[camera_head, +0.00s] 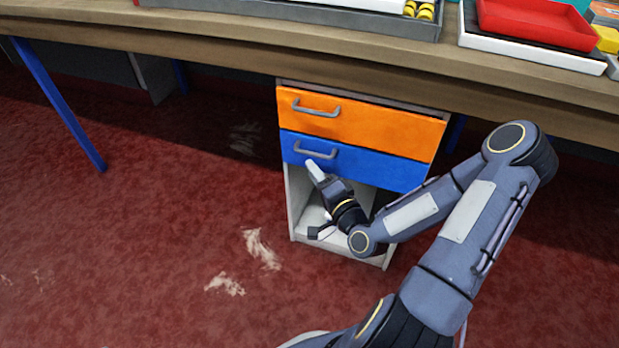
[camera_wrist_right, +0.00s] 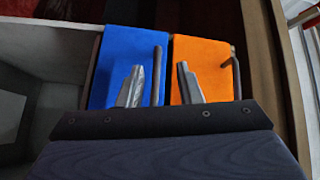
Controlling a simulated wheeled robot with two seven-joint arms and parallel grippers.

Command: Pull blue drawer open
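The blue drawer (camera_head: 375,166) sits under the orange drawer (camera_head: 385,128) in a white cabinet. Its front looks flush with the orange one. Its grey bar handle (camera_head: 315,152) is on the left part of the front. My right gripper (camera_head: 316,170) is just below that handle in the head view. In the right wrist view, the two fingers of my right gripper (camera_wrist_right: 160,85) are apart, with the blue drawer's handle (camera_wrist_right: 157,75) showing between them. I cannot tell whether they reach around it. My left gripper is out of view.
The wooden table top (camera_head: 200,45) runs above the cabinet and carries trays, including a red one (camera_head: 535,22). An open white compartment (camera_head: 312,215) lies below the blue drawer. A blue table leg (camera_head: 60,105) stands at left.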

